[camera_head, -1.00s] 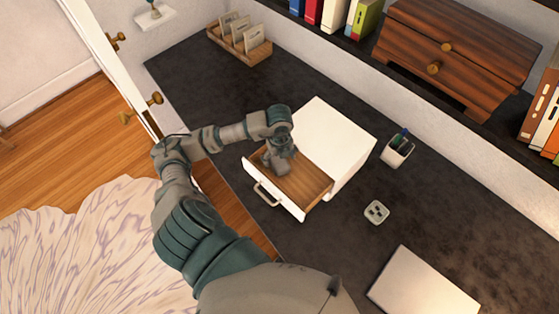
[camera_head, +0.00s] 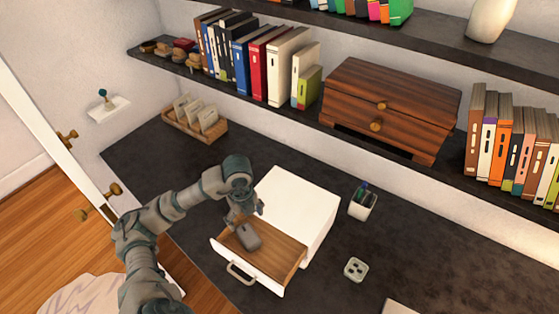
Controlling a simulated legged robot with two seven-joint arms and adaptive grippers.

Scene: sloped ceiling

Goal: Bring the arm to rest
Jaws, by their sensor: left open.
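My left gripper (camera_head: 244,213) is open just above the far left part of the pulled-out drawer (camera_head: 277,263). A dark grey computer mouse (camera_head: 248,236) lies on the drawer's wooden bottom, just below the gripper and apart from its fingers as far as I can see. The drawer belongs to a white cabinet (camera_head: 296,205) on the dark desk and has a metal handle (camera_head: 240,274) on its front. My left arm reaches in from the lower left. My right gripper is not in view.
A pen cup (camera_head: 362,204) and a small button box (camera_head: 356,269) stand right of the cabinet. A wooden card holder (camera_head: 195,123) sits at the back left. A shelf with books and a wooden chest (camera_head: 390,105) overhangs the desk. An open door (camera_head: 60,140) is at the left.

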